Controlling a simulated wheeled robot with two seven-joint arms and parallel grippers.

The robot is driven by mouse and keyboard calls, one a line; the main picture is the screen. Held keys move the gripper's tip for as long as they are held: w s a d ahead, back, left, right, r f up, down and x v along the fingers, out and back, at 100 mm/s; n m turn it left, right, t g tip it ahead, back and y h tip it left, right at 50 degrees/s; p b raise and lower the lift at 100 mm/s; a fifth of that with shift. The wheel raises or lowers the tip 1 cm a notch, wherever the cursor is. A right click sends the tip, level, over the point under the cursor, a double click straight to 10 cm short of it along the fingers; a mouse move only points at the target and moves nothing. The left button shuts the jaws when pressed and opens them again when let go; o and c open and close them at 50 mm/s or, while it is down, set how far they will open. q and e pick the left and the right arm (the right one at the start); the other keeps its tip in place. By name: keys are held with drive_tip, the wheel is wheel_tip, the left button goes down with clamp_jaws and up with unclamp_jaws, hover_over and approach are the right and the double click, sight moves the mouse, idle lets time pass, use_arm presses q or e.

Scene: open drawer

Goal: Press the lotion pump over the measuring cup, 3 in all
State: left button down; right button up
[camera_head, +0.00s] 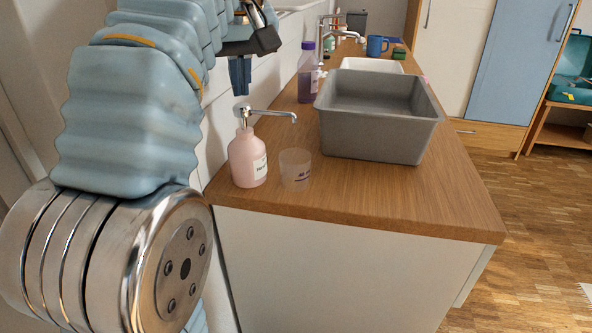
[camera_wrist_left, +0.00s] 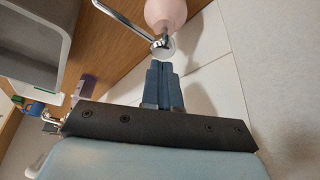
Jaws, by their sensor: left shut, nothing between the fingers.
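The lotion pump is a pink bottle (camera_head: 248,158) with a chrome pump head and a white label, upright on the wooden counter near its front left edge. Its spout (camera_head: 272,113) points right, over the measuring cup (camera_head: 295,170), a small translucent cup with dark markings. My left gripper (camera_head: 240,92) is shut and empty, its blue fingers pointing down just above the pump head. In the left wrist view, the fingertips (camera_wrist_left: 161,64) are close to the round pump top (camera_wrist_left: 163,47); whether they touch is unclear. The cup is not visible there. My right gripper is not in view.
A grey bin (camera_head: 375,145) stands right of the cup on the counter (camera_head: 440,205). Behind are a purple bottle (camera_head: 307,75), a faucet (camera_head: 322,35), a white sink (camera_head: 372,65) and a blue mug (camera_head: 376,46). The counter's front right is clear.

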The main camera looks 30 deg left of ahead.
use_arm(q)
drive_tip(key=shift+f, duration=0.15)
drive_tip(key=shift+f+b, duration=0.9)
drive_tip(key=shift+f, duration=0.3)
drive_tip(key=shift+r, duration=0.15)
wheel_tip(320, 180, up, 2)
drive_tip(key=p, duration=0.3)
drive_tip(key=shift+r, duration=0.2)
drive_tip(key=shift+f, duration=0.15)
